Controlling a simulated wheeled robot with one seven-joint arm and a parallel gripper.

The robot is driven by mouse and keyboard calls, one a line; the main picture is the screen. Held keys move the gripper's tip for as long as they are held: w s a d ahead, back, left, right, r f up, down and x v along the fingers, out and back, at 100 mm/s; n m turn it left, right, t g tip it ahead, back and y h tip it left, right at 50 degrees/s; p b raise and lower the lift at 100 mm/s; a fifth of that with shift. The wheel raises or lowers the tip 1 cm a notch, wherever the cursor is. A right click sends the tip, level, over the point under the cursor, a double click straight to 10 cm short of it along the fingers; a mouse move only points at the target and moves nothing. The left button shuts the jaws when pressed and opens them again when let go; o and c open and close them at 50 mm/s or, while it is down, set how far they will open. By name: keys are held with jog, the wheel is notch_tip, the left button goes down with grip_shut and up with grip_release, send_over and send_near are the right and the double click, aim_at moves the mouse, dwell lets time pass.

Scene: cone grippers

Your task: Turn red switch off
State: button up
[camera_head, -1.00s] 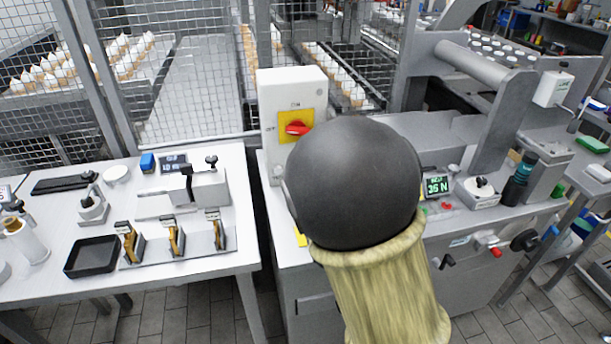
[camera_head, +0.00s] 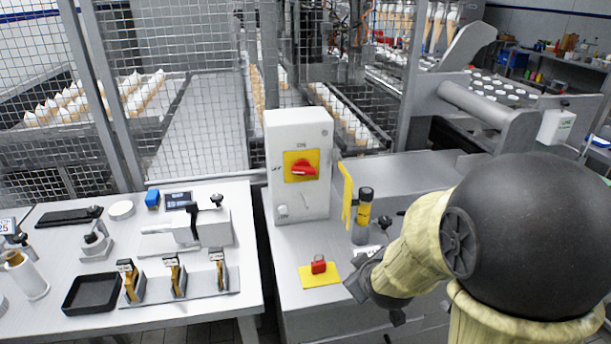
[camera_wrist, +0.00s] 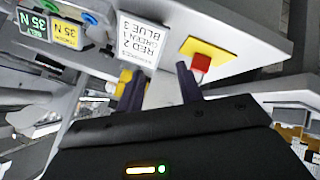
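The red switch (camera_head: 303,169) is a rotary knob on a yellow square plate on the front of a white upright box (camera_head: 315,205). "ON" is printed above it and an "OFF" mark is to its left. Its handle lies roughly sideways, slightly slanted. My gripper (camera_head: 370,285) is below and to the right of the box, low over the counter and apart from the switch. In the wrist view my gripper (camera_wrist: 158,82) has its two dark fingers spread, with nothing held between them. The switch is not seen in the wrist view.
A small red block (camera_head: 318,264) sits on a yellow plate (camera_head: 321,279) on the counter beside my gripper. A wire fence (camera_head: 190,60) is behind. The left table (camera_head: 55,245) holds tools.

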jog(key=s+d+f+m+g, duration=0.1)
jog(key=s+d+m+g, duration=0.2)
jog(key=s, duration=0.4)
jog(key=s+d+f+m+g, duration=0.1)
jog(key=s+d+m+g, duration=0.2)
jog(key=s+m, duration=0.2)
jog(key=shift+s+f+m+g+h, duration=0.15)
jog(key=shift+s+m+g+h, duration=0.25)
jog(key=shift+s, duration=0.5)
jog(key=shift+w, duration=0.1)
